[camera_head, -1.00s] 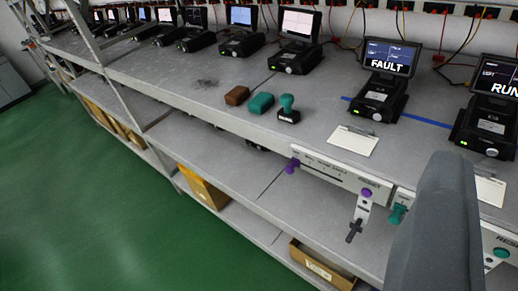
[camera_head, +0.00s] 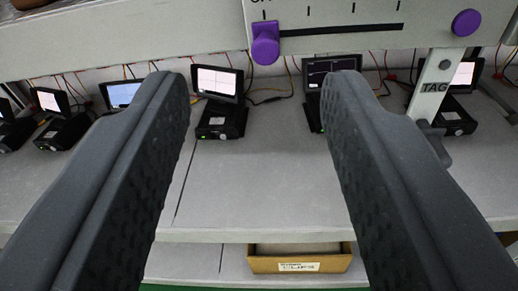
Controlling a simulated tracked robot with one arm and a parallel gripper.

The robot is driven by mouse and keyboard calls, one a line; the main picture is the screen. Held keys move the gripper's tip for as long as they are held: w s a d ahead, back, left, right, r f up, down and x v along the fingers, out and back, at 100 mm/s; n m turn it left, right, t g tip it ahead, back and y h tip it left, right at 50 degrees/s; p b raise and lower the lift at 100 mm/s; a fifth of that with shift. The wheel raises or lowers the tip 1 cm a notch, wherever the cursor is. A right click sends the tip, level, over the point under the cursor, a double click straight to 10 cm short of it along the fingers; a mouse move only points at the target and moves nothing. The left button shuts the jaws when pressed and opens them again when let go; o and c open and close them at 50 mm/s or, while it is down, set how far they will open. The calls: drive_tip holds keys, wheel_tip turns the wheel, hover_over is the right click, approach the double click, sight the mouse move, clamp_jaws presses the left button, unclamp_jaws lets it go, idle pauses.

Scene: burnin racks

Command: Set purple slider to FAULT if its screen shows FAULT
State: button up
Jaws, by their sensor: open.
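The purple slider knob (camera_head: 265,44) sits at the left end of its dark slot (camera_head: 340,31) on a white panel at the top of the view. A round purple button (camera_head: 466,22) is at the panel's right. My gripper (camera_head: 258,82) is open and empty, with its two dark fingers on either side and the knob above, between the fingertips in the picture. The knob is not held. The slider's end labels are cut off by the top edge. The screen reading FAULT in the earlier frame cannot be identified now.
A TAG plate (camera_head: 428,90) with a dark clip (camera_head: 436,142) hangs below the panel at right, near my right finger. Several small devices with screens, such as one in the middle (camera_head: 219,100), stand on a grey shelf (camera_head: 255,190). A cardboard box (camera_head: 300,262) is lower down.

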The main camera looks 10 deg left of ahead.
sight(268, 54)
wheel_tip(268, 54, down, 4)
drive_tip(key=s+r+h, duration=0.1)
drive_tip(key=s, duration=0.2)
drive_tip(key=shift+n+t, duration=0.3)
drive_tip(key=shift+t, duration=0.1)
drive_tip(key=w, duration=0.4)
drive_tip(key=w+p, duration=0.1)
drive_tip(key=w, duration=0.9)
drive_tip(key=shift+a+f+p, duration=0.2)
drive_tip(key=shift+f+p, duration=0.05)
drive_tip(key=shift+p, duration=0.05)
drive_tip(key=shift+c, duration=0.3)
clamp_jaws()
drive_tip(key=shift+d, duration=0.1)
